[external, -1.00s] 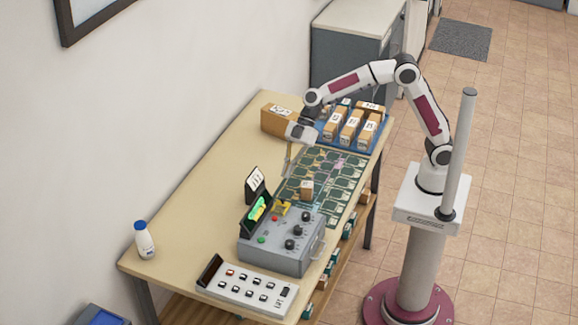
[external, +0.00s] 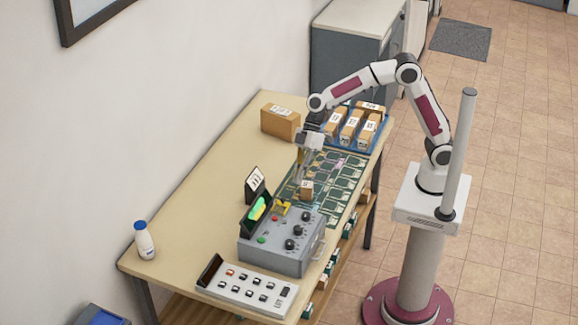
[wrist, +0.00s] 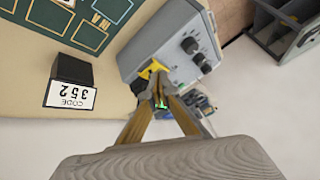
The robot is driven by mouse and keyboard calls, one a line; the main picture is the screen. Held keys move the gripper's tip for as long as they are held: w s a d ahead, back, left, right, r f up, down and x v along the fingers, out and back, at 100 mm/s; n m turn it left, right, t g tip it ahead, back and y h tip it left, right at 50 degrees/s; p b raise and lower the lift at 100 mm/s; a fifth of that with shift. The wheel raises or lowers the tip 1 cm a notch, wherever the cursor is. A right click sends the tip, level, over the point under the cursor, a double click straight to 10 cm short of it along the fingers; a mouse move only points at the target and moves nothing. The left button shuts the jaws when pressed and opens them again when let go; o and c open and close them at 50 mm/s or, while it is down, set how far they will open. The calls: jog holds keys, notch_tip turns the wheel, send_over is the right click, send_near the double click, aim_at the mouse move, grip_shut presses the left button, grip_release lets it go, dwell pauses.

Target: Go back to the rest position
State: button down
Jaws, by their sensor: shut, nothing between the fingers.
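My gripper (external: 299,182) is shut and empty. In the external view it points down over the green patterned mat (external: 340,172), close to a small brown box (external: 307,190); I cannot tell its exact height. In the wrist view the closed fingers (wrist: 165,92) overlap the picture of the grey control box (wrist: 170,35) and its yellow part (wrist: 153,69). The arm is bent, with the wrist above the table's far half.
The control box (external: 275,255) stands beside a black stand with a white card (external: 256,180). A white button panel (external: 248,288), a bottle (external: 144,240), a large brown box (external: 280,122) and a blue tray of boxes (external: 372,146) share the table. The table's left half is mostly clear.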

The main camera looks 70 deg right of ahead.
jog(key=s+d+r+m+t+h, duration=0.1)
jog(key=s+d+r+m+h, duration=0.1)
jog(key=s+d+m, duration=0.2)
jog(key=s+d+r+m+t+h, duration=0.2)
jog(key=s+d+m, duration=0.2)
jog(key=s+d, duration=0.7)
jog(key=s+d+r+m+t+h, duration=0.2)
jog(key=s+d, duration=0.6)
jog(key=d, duration=1.3)
jog(key=shift+d+m+h, duration=0.15)
jog(key=shift+m+h, duration=0.45)
jog(key=shift+m, duration=0.3)
dwell(1.3)
